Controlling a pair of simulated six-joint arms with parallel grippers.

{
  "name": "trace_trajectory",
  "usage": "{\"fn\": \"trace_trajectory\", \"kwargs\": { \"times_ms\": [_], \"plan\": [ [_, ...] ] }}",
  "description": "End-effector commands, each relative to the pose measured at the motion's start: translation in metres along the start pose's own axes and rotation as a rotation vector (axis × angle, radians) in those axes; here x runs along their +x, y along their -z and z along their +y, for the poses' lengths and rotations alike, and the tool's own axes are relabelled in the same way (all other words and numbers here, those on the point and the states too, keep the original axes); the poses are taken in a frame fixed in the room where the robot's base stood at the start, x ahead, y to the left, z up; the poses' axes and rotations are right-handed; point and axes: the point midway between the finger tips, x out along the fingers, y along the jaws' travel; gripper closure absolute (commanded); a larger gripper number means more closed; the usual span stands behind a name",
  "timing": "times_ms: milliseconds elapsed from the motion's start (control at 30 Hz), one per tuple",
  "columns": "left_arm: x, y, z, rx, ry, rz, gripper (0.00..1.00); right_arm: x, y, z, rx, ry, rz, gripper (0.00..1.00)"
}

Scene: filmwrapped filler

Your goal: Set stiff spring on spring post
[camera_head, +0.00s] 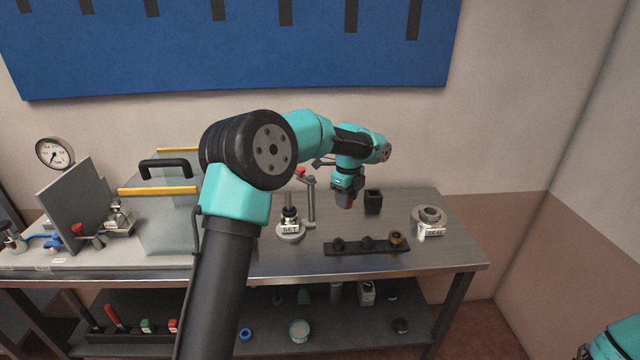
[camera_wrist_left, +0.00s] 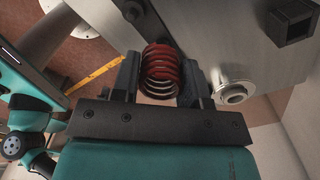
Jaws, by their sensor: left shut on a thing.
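My left gripper (camera_head: 346,198) is shut on a red coil spring (camera_wrist_left: 160,72), which it holds above the steel bench, pointing down. In the wrist view the spring sits between the two dark fingers (camera_wrist_left: 158,88). In the head view only a small reddish part of the spring (camera_head: 349,204) shows under the gripper. A round base labelled SET (camera_head: 290,231) with an upright post (camera_head: 289,203) stands to the left of the gripper, apart from the spring; I take this for the spring post. My right gripper is not in view; only part of my right arm shows at the lower right.
A black rail (camera_head: 367,248) with several small parts lies near the bench's front. A black square holder (camera_head: 373,201) stands just right of the gripper. A ring-shaped SEAL fixture (camera_head: 429,217) is further right. A grey housing with a black handle (camera_head: 165,168) fills the left.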

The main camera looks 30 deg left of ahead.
Motion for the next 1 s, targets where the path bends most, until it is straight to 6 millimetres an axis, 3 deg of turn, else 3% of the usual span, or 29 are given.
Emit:
{"fn": "trace_trajectory", "kwargs": {
  "times_ms": [100,300,1000],
  "plan": [
    [0.012,0.034,-0.008,0.073,-0.002,0.000,0.82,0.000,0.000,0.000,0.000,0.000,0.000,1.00],
    [0.022,0.061,-0.013,0.135,-0.001,-0.001,0.82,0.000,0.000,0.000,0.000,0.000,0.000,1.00],
    [0.033,0.064,-0.013,0.141,-0.001,-0.001,0.82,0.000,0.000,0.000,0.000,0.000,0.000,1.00]
  ]
}}
